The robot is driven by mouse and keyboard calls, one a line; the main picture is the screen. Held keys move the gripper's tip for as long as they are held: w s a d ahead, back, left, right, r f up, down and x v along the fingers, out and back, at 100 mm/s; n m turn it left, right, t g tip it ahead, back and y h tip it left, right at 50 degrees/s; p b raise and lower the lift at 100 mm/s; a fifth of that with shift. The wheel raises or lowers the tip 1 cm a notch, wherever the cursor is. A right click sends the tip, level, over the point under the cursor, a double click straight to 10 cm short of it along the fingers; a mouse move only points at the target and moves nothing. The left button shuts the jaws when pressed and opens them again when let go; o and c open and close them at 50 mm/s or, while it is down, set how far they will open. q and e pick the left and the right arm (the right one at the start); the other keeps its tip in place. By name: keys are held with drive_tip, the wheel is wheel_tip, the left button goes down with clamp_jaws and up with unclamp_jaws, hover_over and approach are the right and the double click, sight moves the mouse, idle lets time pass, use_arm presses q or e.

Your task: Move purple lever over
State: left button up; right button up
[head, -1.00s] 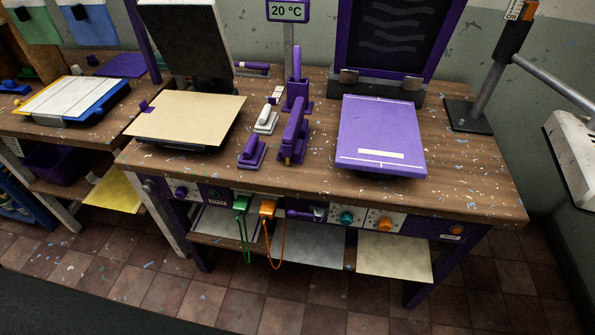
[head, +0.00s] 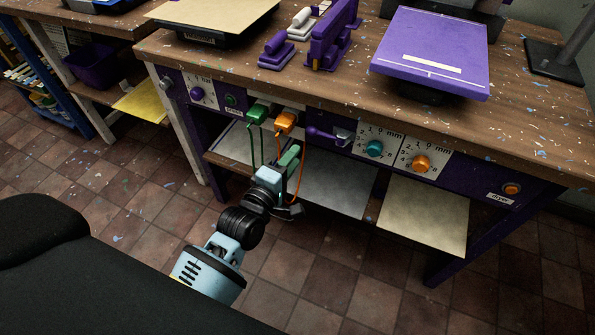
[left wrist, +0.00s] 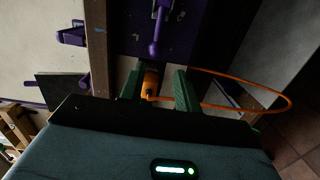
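The purple lever (head: 325,136) is on the front panel of the workbench, its knob pointing left, right of the orange plug. In the left wrist view the lever (left wrist: 157,35) shows beyond the fingertips. My left gripper (head: 290,158) is below and left of the lever in the head view, in front of the bench. In the left wrist view its green fingers (left wrist: 159,72) are apart, with the lever not between them. My right gripper is not in view.
A green plug (head: 258,113) and an orange plug (head: 286,122) with hanging cords are left of the lever. The orange cord loops near my left gripper. A teal knob (head: 375,148) and an orange knob (head: 421,164) are to the right. Lower shelf boards are behind the gripper.

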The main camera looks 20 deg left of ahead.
sight(310, 134)
use_arm(q)
drive_tip(key=shift+w+r, duration=0.35)
drive_tip(key=shift+w, duration=0.05)
drive_tip(key=w+b, duration=0.4)
drive_tip(key=w, duration=0.1)
drive_tip(key=w+d+b, duration=0.1)
drive_tip(key=w+b, duration=0.1)
drive_tip(key=w, duration=0.1)
drive_tip(key=shift+f, duration=0.2)
drive_tip(key=shift+s+r, duration=0.1)
drive_tip(key=shift+c, duration=1)
drive_tip(key=shift+p, duration=0.3)
drive_tip(key=c, duration=0.3)
